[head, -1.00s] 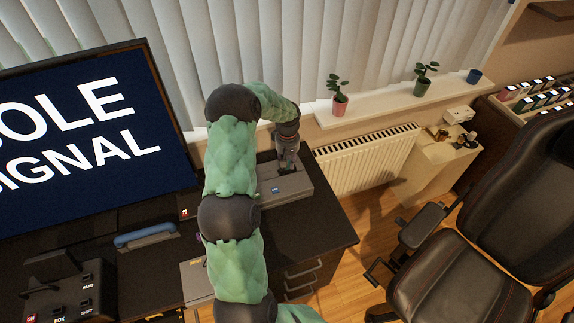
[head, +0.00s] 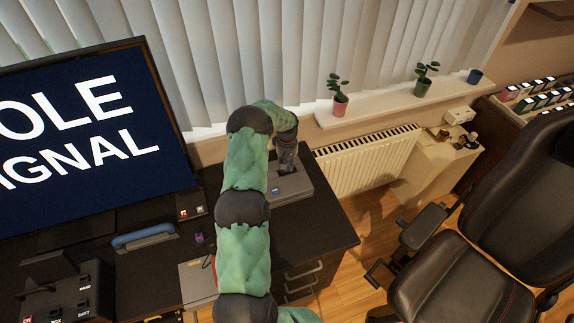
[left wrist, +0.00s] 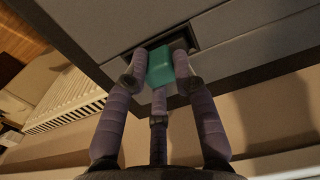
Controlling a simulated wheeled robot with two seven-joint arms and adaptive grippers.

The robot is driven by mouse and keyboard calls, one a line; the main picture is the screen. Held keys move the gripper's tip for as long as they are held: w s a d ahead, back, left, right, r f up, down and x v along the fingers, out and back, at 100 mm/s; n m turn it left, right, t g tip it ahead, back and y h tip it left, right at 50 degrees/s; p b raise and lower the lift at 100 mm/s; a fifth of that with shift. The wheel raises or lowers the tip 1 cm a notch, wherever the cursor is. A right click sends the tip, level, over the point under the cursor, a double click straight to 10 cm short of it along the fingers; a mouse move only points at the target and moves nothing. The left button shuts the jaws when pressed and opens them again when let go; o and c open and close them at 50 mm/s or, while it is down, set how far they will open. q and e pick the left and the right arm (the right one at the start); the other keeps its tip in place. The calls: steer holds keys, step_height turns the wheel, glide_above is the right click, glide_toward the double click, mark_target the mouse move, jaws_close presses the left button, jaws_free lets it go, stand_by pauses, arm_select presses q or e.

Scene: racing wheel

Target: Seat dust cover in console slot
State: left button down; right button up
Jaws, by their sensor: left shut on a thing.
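The grey console (head: 295,187) lies at the right end of the dark desk. My left gripper (head: 287,170) points down at its top. In the left wrist view, the left gripper (left wrist: 160,78) has its fingers closed around a small teal block, the dust cover (left wrist: 160,62). The cover is at the dark slot (left wrist: 184,41) in the grey console face (left wrist: 240,40). It overlaps the slot's opening; how deep it sits cannot be told. In the head view the cover is hidden by the gripper. My right gripper is not in view.
A large monitor (head: 80,140) stands at the left. A blue-handled grey item (head: 145,237), a black switch box (head: 70,297) and a small purple item (head: 199,238) are on the desk. A radiator (head: 370,160) and a black chair (head: 455,260) are at the right.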

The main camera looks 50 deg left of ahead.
arm_select(q)
steer(key=shift+f, duration=0.1)
steer(key=c, duration=1)
jaws_free()
